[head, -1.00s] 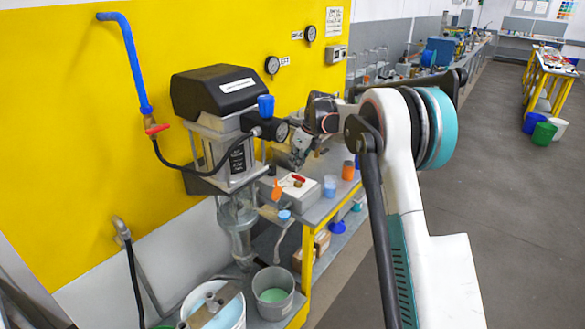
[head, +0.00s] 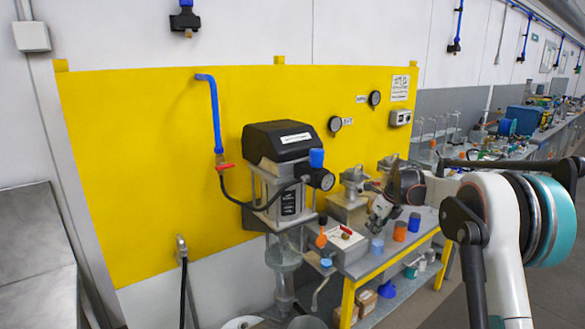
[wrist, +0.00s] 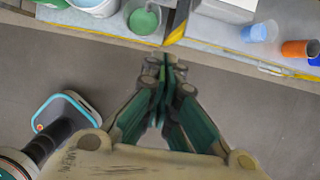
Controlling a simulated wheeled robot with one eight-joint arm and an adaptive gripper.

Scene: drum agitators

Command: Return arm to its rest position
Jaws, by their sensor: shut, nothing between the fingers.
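My gripper (wrist: 165,75) is shut and empty in the wrist view, its green-sided fingers together above the grey floor, in front of the bench edge. In the head view my gripper (head: 376,222) shows small and dark at the end of my arm, which reaches in from the right. It appears in front of the grey bench top (head: 372,262); the exact gap to the bench cannot be told.
The black-topped drum agitator (head: 280,170) stands against the yellow panel (head: 140,170). The bench holds a blue cup (head: 377,246), an orange cup (head: 400,231) and a white box (head: 345,243). A bucket with green contents (wrist: 143,20) stands below.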

